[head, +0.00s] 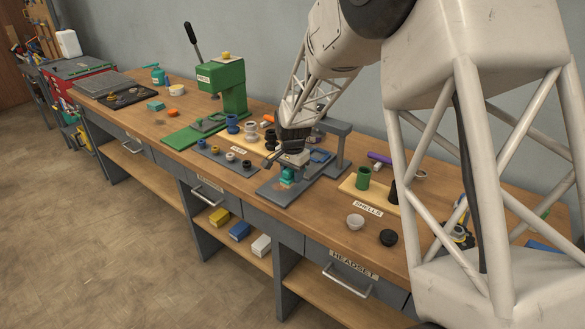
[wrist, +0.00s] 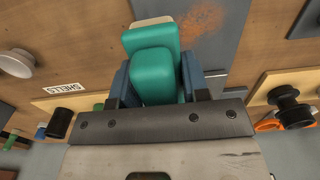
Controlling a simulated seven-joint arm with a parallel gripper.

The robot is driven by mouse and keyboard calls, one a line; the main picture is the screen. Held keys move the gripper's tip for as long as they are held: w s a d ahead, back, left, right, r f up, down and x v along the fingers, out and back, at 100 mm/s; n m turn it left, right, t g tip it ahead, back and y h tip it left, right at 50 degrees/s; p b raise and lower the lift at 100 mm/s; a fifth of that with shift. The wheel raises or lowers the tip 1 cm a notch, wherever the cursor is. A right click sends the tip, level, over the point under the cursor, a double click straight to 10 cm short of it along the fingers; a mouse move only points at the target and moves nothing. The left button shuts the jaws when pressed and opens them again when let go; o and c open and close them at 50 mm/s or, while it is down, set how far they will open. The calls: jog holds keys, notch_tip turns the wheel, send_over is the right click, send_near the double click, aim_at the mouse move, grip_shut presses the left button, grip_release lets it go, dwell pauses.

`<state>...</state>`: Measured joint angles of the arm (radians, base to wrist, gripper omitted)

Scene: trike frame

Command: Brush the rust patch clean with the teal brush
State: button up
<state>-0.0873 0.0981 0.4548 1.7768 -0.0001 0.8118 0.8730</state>
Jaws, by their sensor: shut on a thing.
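The teal brush (wrist: 152,70) is held between the two blue fingers of my gripper (wrist: 157,82), which is shut on it. A pale edge shows at the brush's far end in the wrist view. In the head view the teal brush (head: 288,175) sits under my gripper (head: 291,167), low over a grey plate (head: 268,190). The orange-brown rust patch (wrist: 203,20) lies on the grey plate (wrist: 228,48), just beyond and right of the brush in the wrist view. The brush may hide part of the patch. I cannot tell whether the brush touches the plate.
A grey upright frame (head: 342,148) stands right of my gripper. A shells tray (head: 350,187) with a green cylinder (head: 363,177) is to the right. A green press (head: 228,85) and a grey tray with small rings (head: 215,152) are to the left. Bare wood lies along the front edge.

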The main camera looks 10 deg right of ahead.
aim_at(291, 192)
jog(key=shift+f, duration=1.6)
jog(key=shift+w+a+f, duration=0.55)
jog(key=shift+a+f, duration=0.05)
jog(key=shift+f, duration=0.15)
jog(key=shift+c, duration=0.7)
jog(key=shift+w+a, duration=0.55)
jog(key=shift+c, duration=0.7)
jog(key=shift+w+a+f, duration=0.1)
jog(key=shift+w+a, duration=0.1)
jog(key=shift+w, duration=0.05)
jog(key=shift+w+a, duration=0.25)
jog(key=shift+a, duration=0.05)
jog(key=shift+c, duration=0.4)
jog(key=shift+w+a, duration=0.65)
jog(key=shift+w, duration=0.05)
jog(key=shift+w+a+f, duration=0.15)
jog(key=shift+w+a, duration=0.05)
jog(key=shift+w+a+r, duration=0.25)
jog(key=shift+w+a, duration=0.1)
jog(key=shift+s+d+f, duration=0.25)
jog(key=shift+s+d, duration=0.1)
jog(key=shift+s, duration=0.05)
jog(key=shift+s+d, duration=2.4)
jog(key=shift+d, duration=0.05)
jog(key=shift+s+a, duration=0.15)
jog(key=shift+s, duration=0.15)
jog(key=shift+w+a, duration=2.9)
jog(key=shift+s+d, duration=2.85)
jog(key=shift+r, duration=4.4)
